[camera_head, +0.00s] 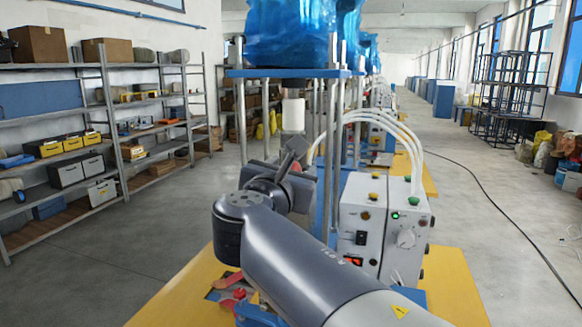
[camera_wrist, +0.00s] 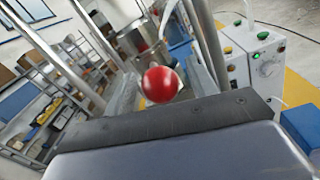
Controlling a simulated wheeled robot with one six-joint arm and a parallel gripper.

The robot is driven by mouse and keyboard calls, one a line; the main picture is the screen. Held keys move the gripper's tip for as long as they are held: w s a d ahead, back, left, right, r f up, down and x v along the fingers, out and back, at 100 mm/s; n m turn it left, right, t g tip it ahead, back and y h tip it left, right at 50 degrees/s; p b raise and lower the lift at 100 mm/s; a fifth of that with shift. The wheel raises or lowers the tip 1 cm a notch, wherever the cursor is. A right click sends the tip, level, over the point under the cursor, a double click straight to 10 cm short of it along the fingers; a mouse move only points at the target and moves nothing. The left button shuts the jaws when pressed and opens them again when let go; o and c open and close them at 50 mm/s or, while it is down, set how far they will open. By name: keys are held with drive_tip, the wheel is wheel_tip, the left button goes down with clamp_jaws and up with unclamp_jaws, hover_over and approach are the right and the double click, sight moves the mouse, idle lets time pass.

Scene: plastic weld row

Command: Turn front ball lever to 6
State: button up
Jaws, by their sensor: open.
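The front ball lever's red ball (camera_wrist: 160,84) is in the middle of the wrist view, just beyond the dark edge of my gripper (camera_wrist: 165,118). In the head view my gripper (camera_head: 293,163) is at the front press, between its posts, and a small part of the red ball (camera_head: 296,168) shows beside it. My gripper is open. I cannot tell whether the ball is between the fingers or in front of them. The lever's rod and any number scale are hidden.
A white control box (camera_head: 360,222) with buttons and a dial (camera_head: 405,239) stands right of the press, with pale hoses (camera_head: 385,118) arching above. Steel posts (camera_head: 242,110) flank the gripper. Shelves (camera_head: 120,160) line the left wall. The right aisle floor (camera_head: 480,215) is mostly clear.

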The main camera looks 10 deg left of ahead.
clamp_jaws()
idle(0.6)
